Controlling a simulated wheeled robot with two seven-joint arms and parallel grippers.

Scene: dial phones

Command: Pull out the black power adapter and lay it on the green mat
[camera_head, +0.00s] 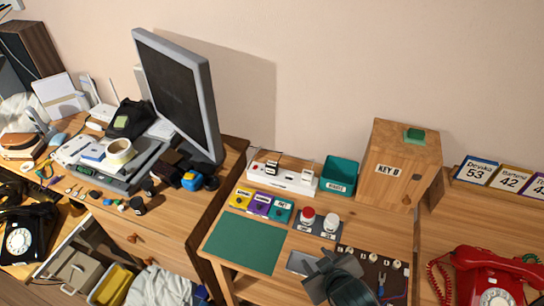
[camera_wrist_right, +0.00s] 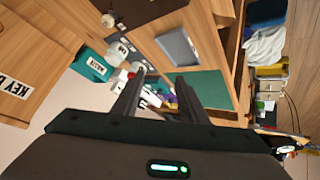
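A white power strip (camera_head: 284,180) lies at the back of the right desk, in front of the wall. A small dark plug shape that looks like the black power adapter (camera_head: 271,168) sits upright in its left half; fine detail is too small to tell. The green mat (camera_head: 243,242) lies flat and bare at the desk's front left, and also shows in the wrist view (camera_wrist_right: 208,88). My right gripper (camera_head: 328,262) is above the front of the desk, right of the mat and apart from the strip. Its fingers (camera_wrist_right: 158,92) are spread, with nothing held. My left gripper is not in view.
Yellow, purple and teal labelled boxes (camera_head: 262,205) stand between strip and mat. Red and white capped jars (camera_head: 318,222) stand right of them. A teal bin (camera_head: 339,176) and wooden KEY B box (camera_head: 398,165) stand right of the strip. A red phone (camera_head: 488,280) is far right.

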